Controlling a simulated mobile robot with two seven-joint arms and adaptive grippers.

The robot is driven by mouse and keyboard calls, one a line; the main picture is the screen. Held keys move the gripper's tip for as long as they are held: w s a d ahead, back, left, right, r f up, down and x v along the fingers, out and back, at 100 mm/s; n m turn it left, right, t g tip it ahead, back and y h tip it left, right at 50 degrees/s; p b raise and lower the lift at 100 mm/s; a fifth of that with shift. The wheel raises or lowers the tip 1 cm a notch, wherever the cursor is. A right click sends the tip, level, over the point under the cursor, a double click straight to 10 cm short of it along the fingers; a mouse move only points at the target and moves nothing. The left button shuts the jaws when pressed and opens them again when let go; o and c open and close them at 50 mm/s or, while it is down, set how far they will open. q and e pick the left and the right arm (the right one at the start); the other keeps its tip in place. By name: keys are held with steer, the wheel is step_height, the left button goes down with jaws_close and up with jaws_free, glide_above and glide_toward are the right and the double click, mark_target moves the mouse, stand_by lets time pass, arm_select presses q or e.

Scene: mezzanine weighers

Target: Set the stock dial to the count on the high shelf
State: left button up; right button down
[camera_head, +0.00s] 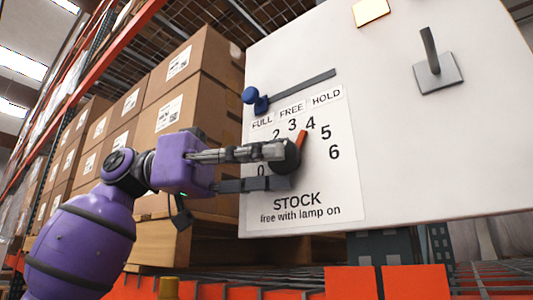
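The stock dial (293,158) is a dark round knob on a white label (345,200) reading "STOCK, free with lamp on". Its orange pointer points up and right, close to the 4. Numbers 2 to 6 and a 0 show; the 1 is hidden behind my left gripper. My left gripper (285,168) is at the dial, its fingers apart. The upper finger overlaps the knob and the lower one lies just below it; contact is unclear. A blue-knobbed slider (255,98) sits at the left end of its slot, above FULL. A lamp (370,12) glows yellow. My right gripper is out of view.
The white panel (420,150) carries a grey lever on a square plate (438,73). Stacked cardboard boxes (180,110) stand on racking at left, behind my arm. Orange rack parts (350,283) run along the bottom.

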arm_select(q)
jaws_close()
steer(key=shift+d+f+n+g+h, duration=0.1)
steer(key=shift+f+n+g+h, duration=0.15)
steer(key=shift+h, duration=0.4)
steer(key=shift+f+n+g+h, duration=0.15)
steer(key=shift+n+h, duration=0.2)
steer(key=shift+h, duration=0.3)
steer(key=shift+s+f+n+h, duration=0.1)
steer(key=shift+n+h, duration=0.7)
steer(key=shift+h, duration=0.6)
steer(key=shift+t, duration=0.4)
steer(key=shift+g, duration=0.3)
jaws_free()
